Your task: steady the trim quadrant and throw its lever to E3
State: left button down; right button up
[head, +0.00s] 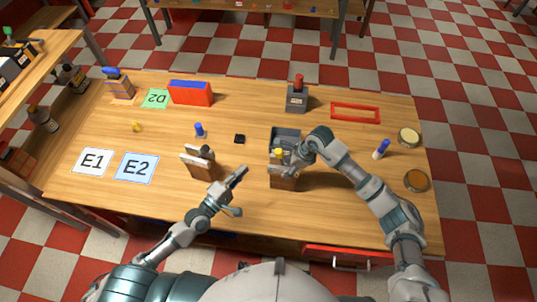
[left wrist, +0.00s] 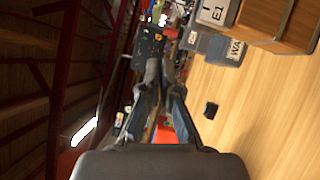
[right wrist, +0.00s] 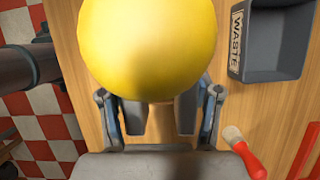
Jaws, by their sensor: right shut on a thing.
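The trim quadrant (head: 284,183) is a brown wooden block with a yellow ball knob (head: 278,153) on its lever, standing mid-table. The knob fills the upper middle of the right wrist view (right wrist: 150,45) and hides much of the lever and block. My right gripper (right wrist: 160,118) is shut on the quadrant's body below the knob. In the left wrist view, a pale plate marked E1 (left wrist: 214,11) shows beside the brown block (left wrist: 275,22). No E3 mark is readable. My left gripper (head: 240,172) is apart from the quadrant, left of it, with its fingers together and nothing visible between them.
A grey WASTE bin (right wrist: 277,45) stands just behind the quadrant. Another wooden piece with a dark knob (head: 200,163) stands left of my left gripper.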

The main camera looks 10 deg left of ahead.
aim_at(280, 159)
jog(key=shift+d+f, duration=0.1)
jog(key=shift+d, duration=0.05)
pick_arm(q)
jog(key=w+d+r, duration=0.2)
jog(key=w+d, duration=0.4)
jog(key=d, duration=0.2)
jog(key=shift+w+d, duration=0.2)
jog(key=shift+d, duration=0.1)
